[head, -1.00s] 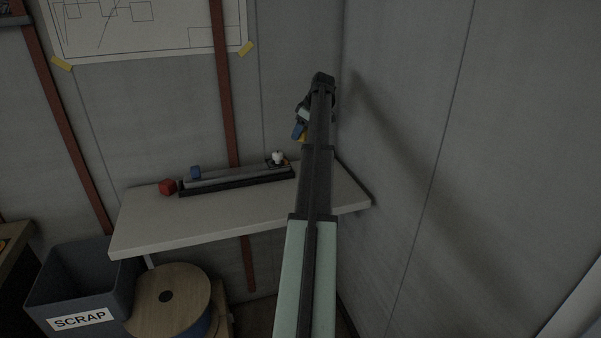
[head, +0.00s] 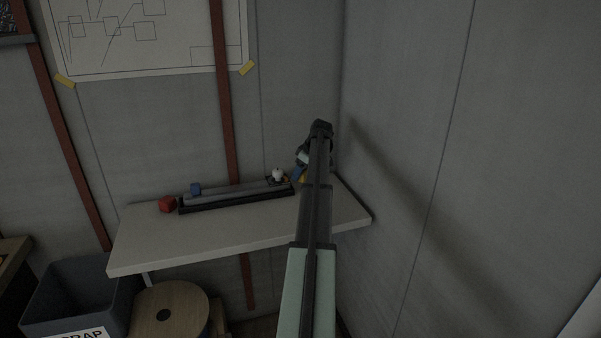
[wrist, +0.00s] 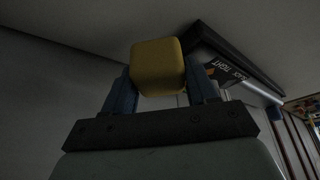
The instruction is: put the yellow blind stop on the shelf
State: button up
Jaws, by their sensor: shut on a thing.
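The yellow blind stop (wrist: 158,66) is a rounded block held between the two blue fingers of my gripper (wrist: 163,88) in the wrist view. In the head view my gripper (head: 301,174) is over the right part of the shelf (head: 240,230), partly hidden behind my arm. Only a sliver of the yellow stop (head: 304,179) shows there. The shelf is a pale board on the wall. I cannot tell whether the stop touches the shelf.
A dark rail (head: 235,200) with a grey bar lies along the shelf, with a red block (head: 168,204), a blue block (head: 196,188) and a white knob (head: 278,175) by it. The shelf front is clear. A scrap bin (head: 70,295) and a spool (head: 172,308) stand below.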

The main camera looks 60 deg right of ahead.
jog(key=shift+f, duration=0.65)
jog(key=o, duration=0.9)
jog(key=shift+r, duration=0.1)
jog(key=shift+r, duration=0.25)
jog(key=v, duration=1.2)
jog(key=shift+r, duration=0.3)
